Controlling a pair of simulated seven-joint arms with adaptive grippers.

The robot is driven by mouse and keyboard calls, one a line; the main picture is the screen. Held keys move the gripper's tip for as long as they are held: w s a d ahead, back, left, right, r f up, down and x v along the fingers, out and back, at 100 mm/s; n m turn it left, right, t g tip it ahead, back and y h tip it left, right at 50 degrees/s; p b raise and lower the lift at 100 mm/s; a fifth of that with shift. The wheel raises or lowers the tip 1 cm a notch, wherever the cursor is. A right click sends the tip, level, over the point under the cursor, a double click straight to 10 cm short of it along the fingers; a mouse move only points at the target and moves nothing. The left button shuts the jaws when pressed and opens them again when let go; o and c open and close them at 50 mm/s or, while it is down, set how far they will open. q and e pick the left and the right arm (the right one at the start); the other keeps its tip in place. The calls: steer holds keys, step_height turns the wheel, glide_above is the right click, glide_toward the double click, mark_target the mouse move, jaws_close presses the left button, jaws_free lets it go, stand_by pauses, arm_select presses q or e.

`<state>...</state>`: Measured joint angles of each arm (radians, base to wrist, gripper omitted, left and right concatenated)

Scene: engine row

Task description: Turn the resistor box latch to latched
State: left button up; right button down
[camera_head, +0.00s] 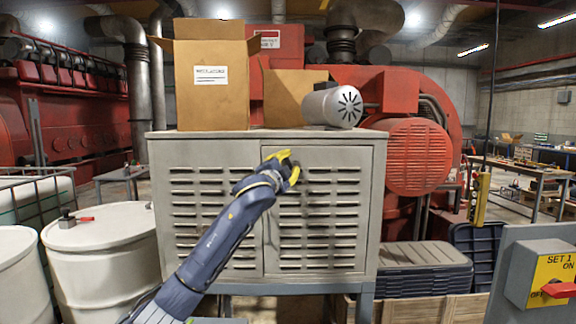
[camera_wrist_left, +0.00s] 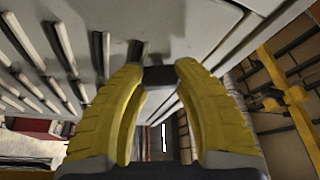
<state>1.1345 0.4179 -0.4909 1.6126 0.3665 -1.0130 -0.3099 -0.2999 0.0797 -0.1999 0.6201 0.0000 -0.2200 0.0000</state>
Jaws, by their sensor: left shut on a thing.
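The resistor box (camera_head: 213,152) is a grey louvred cabinet with two door panels in the middle of the head view. My left gripper (camera_head: 288,165) reaches up from below to the upper part of its front, near the seam between the panels. Its yellow fingers hide the latch in the head view. In the left wrist view my left gripper (camera_wrist_left: 160,76) has its fingertips closed on a small dark piece, which looks like the latch (camera_wrist_left: 159,75). I cannot tell the latch's angle. My right gripper is not in view.
A cardboard box (camera_head: 212,90) and a grey motor (camera_head: 330,105) stand on top of the cabinet. White drums (camera_head: 100,255) stand at the left. Dark stacked bins (camera_head: 425,268) are at the right, and a switch box (camera_head: 545,275) is at the front right.

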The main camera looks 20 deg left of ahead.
arm_select(q)
steer(key=m+g, duration=0.1)
steer(key=m, duration=0.3)
steer(key=shift+a+m+g+h, duration=0.15)
steer(key=shift+m+g+h, duration=0.15)
steer(key=shift+m+g, duration=0.1)
stand_by(0.4)
steer(key=o, duration=1.3)
steer(key=shift+r, duration=0.1)
steer(key=s, duration=0.8)
steer(key=s+a, duration=0.1)
steer(key=s, duration=0.3)
